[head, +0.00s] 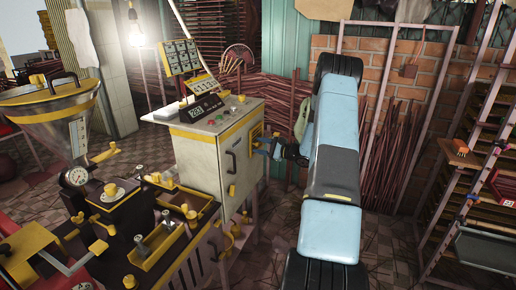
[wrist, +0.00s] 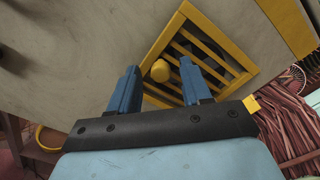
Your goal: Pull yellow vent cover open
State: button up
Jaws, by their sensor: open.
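The yellow vent cover (wrist: 208,38) is a slatted square grille on the side of a grey cabinet, seen tilted in the wrist view. It lies flush with the cabinet side, and dark gaps show between its slats. A round yellow knob (wrist: 160,70) stands out near its left corner. My gripper (wrist: 160,78) is open, with its two blue fingers on either side of the knob in the picture; I cannot tell whether they touch it. In the head view the vent cover (head: 256,131) is a small yellow patch on the cabinet's right side, partly hidden by my gripper (head: 262,146).
The grey cabinet (head: 207,143) carries a control panel on top and a front door with a handle. A dark machine with a yellow hopper (head: 50,103) stands at the left. Bundles of incense sticks (head: 385,150) lean on the brick wall. A shelf rack (head: 480,150) stands at the right.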

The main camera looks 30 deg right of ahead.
grip_shut()
jog(key=shift+f, duration=0.1)
dwell(0.3)
